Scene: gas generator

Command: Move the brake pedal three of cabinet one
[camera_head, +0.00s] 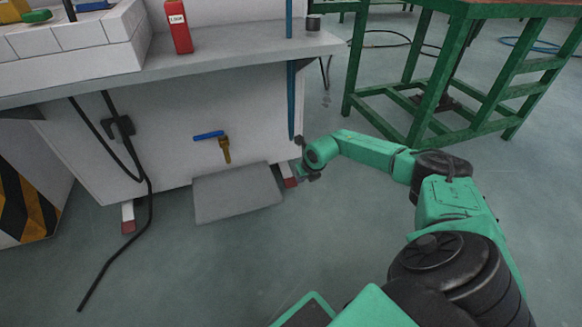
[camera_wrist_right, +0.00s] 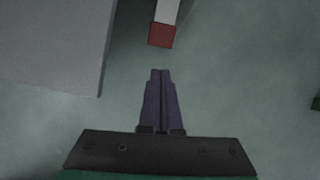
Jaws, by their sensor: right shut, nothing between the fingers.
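A grey flat plate (camera_head: 237,194), the only pedal-like part I see, sticks out low at the front of the white cabinet (camera_head: 90,155). No number on it is readable. In the right wrist view the plate (camera_wrist_right: 50,40) fills the upper left, its edge to the left of my fingers. My right gripper (camera_head: 303,172) is beside the plate's right end, near the cabinet's red-tipped leg (camera_head: 290,183). In the wrist view its dark fingers (camera_wrist_right: 161,75) are shut together, empty and apart from the plate. My left gripper is not in view.
A blue-handled brass valve (camera_head: 224,148) sticks out above the plate. A black cable (camera_head: 150,190) hangs at the left down to the floor. A green table frame (camera_head: 440,80) stands at the right. The red leg tip (camera_wrist_right: 161,36) is ahead of my fingers. Floor in front is clear.

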